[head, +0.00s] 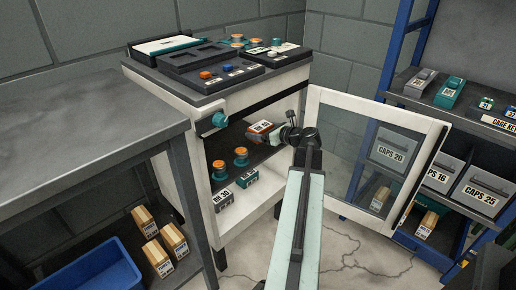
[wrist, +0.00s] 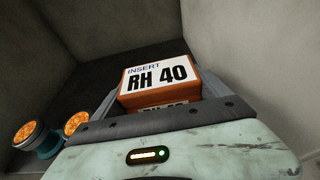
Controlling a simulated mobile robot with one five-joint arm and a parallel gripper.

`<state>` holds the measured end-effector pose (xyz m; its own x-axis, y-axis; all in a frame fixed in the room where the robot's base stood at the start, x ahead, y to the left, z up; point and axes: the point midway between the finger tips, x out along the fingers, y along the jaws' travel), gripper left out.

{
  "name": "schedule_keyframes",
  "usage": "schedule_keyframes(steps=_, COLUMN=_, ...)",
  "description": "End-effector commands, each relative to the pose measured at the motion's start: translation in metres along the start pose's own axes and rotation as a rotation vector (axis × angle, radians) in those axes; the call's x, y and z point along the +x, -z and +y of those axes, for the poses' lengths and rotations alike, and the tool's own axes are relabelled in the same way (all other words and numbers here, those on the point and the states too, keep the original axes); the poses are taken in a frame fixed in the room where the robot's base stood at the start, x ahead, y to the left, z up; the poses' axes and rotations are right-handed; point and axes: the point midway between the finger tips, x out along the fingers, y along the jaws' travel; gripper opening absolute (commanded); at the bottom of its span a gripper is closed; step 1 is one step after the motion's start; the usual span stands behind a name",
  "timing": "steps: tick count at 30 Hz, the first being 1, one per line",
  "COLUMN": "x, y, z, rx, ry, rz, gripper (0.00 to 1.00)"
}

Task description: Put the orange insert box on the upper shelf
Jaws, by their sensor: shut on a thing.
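The orange insert box (head: 260,128) has a white label reading RH 40. It is inside the open white cabinet (head: 203,160), above the dark upper shelf (head: 262,150). My gripper (head: 279,132) reaches in from the right and is shut on the box. In the wrist view the box (wrist: 158,78) sits between the grey fingers of my gripper (wrist: 155,100), label towards the camera. Its lower part is hidden behind my gripper's front plate. I cannot tell whether the box touches the shelf.
Two orange-topped teal items (head: 240,157) stand on the same shelf, left of the box. Labelled boxes (head: 248,178) sit on the lower level. The glazed cabinet door (head: 375,104) stands open at the right, close to my arm. A grey bench (head: 80,120) is at the left.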

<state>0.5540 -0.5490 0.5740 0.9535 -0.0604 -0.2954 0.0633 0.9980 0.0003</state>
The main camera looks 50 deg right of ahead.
Motion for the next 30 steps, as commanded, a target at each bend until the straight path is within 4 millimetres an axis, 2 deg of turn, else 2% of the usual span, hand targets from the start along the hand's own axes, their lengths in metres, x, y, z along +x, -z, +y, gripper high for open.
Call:
schedule_keyframes(steps=4, x=-0.001, y=0.005, z=-0.002, rx=0.002, ry=0.004, rz=-0.001, gripper=0.24)
schedule_keyframes(steps=11, x=0.009, y=0.040, z=-0.003, rx=0.002, ry=0.005, rz=-0.001, gripper=0.24)
schedule_keyframes(steps=18, x=0.008, y=0.036, z=-0.003, rx=0.002, ry=0.005, rz=-0.001, gripper=0.24)
schedule_keyframes(steps=22, x=0.009, y=0.040, z=-0.003, rx=0.002, ry=0.005, rz=-0.001, gripper=0.24)
schedule_keyframes(steps=23, x=0.009, y=0.040, z=-0.003, rx=0.002, ry=0.005, rz=0.000, gripper=0.89)
schedule_keyframes(steps=24, x=0.009, y=0.039, z=-0.003, rx=0.002, ry=0.005, rz=0.000, gripper=1.00)
schedule_keyframes(steps=30, x=0.009, y=0.039, z=-0.003, rx=0.002, ry=0.006, rz=0.000, gripper=1.00)
